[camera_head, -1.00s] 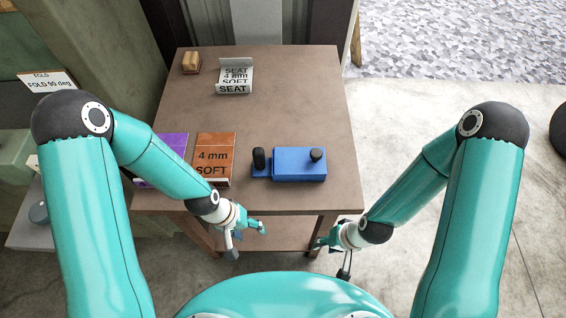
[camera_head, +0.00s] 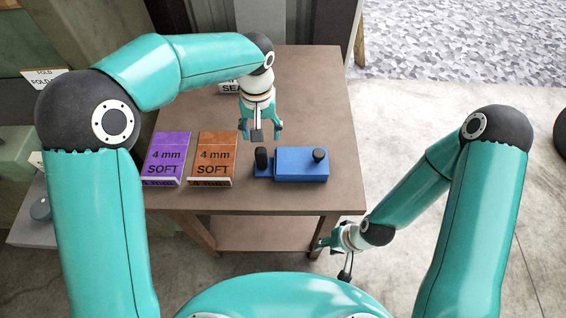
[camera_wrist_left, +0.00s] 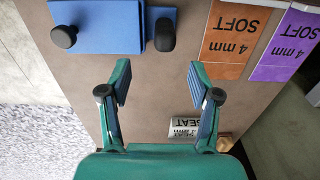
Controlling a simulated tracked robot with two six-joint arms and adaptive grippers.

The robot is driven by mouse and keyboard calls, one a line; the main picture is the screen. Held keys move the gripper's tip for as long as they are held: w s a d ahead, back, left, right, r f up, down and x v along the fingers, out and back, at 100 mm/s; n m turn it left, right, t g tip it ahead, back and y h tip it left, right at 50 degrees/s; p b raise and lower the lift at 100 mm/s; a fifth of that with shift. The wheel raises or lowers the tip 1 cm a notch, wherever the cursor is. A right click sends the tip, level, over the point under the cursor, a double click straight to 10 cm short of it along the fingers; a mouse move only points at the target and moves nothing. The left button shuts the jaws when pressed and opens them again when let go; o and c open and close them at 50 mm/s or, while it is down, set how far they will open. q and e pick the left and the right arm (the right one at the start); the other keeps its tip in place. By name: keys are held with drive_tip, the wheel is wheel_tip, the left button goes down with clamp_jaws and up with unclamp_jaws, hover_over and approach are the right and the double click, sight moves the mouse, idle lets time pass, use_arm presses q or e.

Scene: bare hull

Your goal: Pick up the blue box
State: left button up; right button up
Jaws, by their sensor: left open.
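The blue box (camera_head: 297,168) lies on the brown table near its front edge. It has a round black knob on its right part and an upright black piece at its left end. It also shows at the top of the left wrist view (camera_wrist_left: 110,35). My left gripper (camera_head: 260,134) is open and empty above the table, just behind the box's left end. In the left wrist view its fingers (camera_wrist_left: 158,75) are apart, with bare table between them. My right gripper (camera_head: 333,254) hangs low in front of the table's right front corner, fingers apart and empty.
Left of the box stand an orange "4 mm SOFT" box (camera_head: 214,157) and a purple one (camera_head: 167,157). A white SEAT block (camera_head: 229,87) is partly hidden behind my left arm. The table (camera_head: 320,100) is clear on the back right.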

sight(261, 150)
use_arm(q)
wheel_tip(261, 150, down, 5)
drive_tip(key=shift+f, duration=0.2)
drive_tip(key=f, duration=0.4)
drive_tip(key=shift+s+a, duration=0.15)
drive_tip(key=shift+a, duration=0.25)
drive_tip(key=shift+f, duration=0.55)
drive_tip(key=shift+r, duration=0.1)
clamp_jaws()
